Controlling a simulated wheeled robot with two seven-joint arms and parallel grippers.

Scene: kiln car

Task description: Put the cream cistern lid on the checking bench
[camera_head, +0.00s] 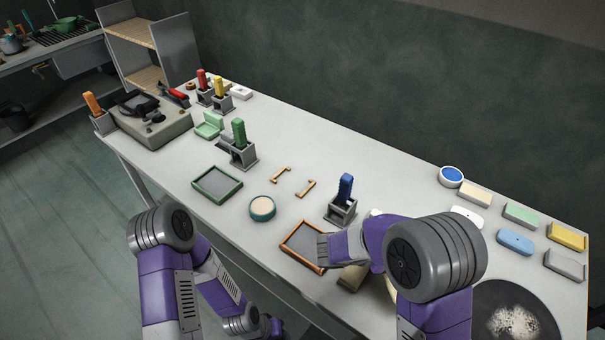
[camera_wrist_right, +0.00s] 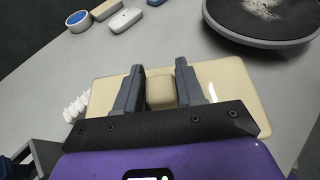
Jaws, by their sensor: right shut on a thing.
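The cream cistern lid (camera_wrist_right: 232,82) is a flat, rounded slab with a raised block-shaped knob (camera_wrist_right: 160,93). My right gripper (camera_wrist_right: 159,72) is shut on this knob, one finger on each side. The lid lies across below the fingers, over the grey top. I cannot tell whether it touches the surface. In the head view my right arm covers most of the lid and the fingers. The long grey bench (camera_head: 300,145) fills the middle; no label shows which surface is the checking bench.
A dark turntable (camera_head: 482,300) with white powder is at the right end. Several coloured bars and a blue round dish (camera_head: 451,176) stand at the back right. A blue-handled stand (camera_head: 343,205) and a wood-framed tray (camera_head: 297,240) are near my right arm. A white ribbed thing (camera_wrist_right: 76,107) is beside the lid.

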